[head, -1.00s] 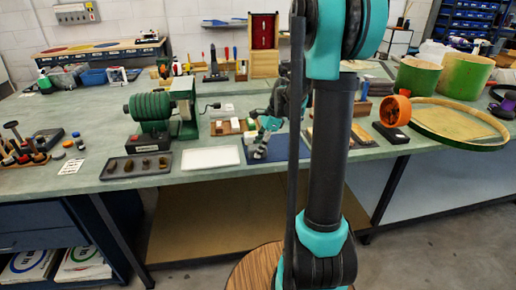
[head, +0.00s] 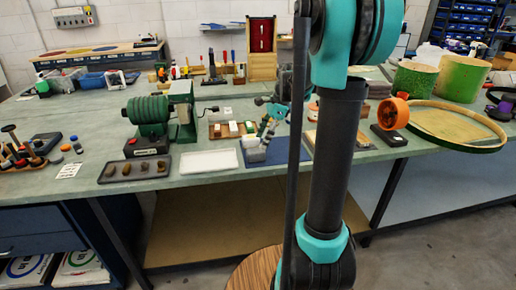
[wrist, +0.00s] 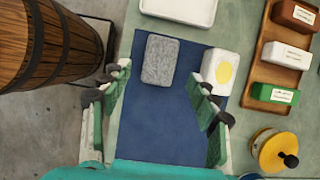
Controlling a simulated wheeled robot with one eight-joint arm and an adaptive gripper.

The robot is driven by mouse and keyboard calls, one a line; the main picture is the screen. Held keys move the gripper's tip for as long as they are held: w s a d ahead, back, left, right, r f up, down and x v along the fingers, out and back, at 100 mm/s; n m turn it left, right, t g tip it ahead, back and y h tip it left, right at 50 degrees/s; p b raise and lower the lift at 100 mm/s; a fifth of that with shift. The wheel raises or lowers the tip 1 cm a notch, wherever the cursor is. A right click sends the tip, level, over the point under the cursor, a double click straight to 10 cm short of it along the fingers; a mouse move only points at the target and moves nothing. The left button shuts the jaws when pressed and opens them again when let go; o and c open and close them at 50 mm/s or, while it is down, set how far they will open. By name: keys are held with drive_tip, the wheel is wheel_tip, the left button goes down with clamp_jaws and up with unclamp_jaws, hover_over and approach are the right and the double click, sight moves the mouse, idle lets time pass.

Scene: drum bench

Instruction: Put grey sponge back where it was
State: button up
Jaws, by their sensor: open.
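The grey sponge (wrist: 160,60) lies flat on the blue mat (wrist: 150,118), at the mat's upper left end in the wrist view. A white block with a yellow round mark (wrist: 221,70) is just right of it, with a narrow gap between. My gripper (wrist: 163,88) is open and empty, its fingers spread over the mat. The sponge lies just beyond the fingertips, apart from them in the picture. In the head view the sponge (head: 256,156) shows small near the mat's front left corner, and my gripper (head: 268,128) is behind it, partly hidden by my arm.
A white tray (wrist: 180,8) lies past the mat's end. A wooden tray (wrist: 262,52) with several labelled blocks stands right of the mat. A yellow round item with a black knob (wrist: 277,152) is lower right. A wooden barrel (wrist: 45,45) stands beyond the bench edge, left.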

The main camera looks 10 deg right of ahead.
drive_tip(key=v, duration=0.5)
drive_tip(key=s+f+n+t+h, duration=0.2)
drive_tip(key=s+f+n, duration=0.6)
drive_tip(key=s, duration=0.3)
drive_tip(key=s+f+n+t+h, duration=0.2)
drive_tip(key=s+f+n, duration=0.6)
drive_tip(key=s+n, duration=0.2)
drive_tip(key=shift+s+a+h, duration=0.3)
drive_tip(key=shift+s, duration=0.2)
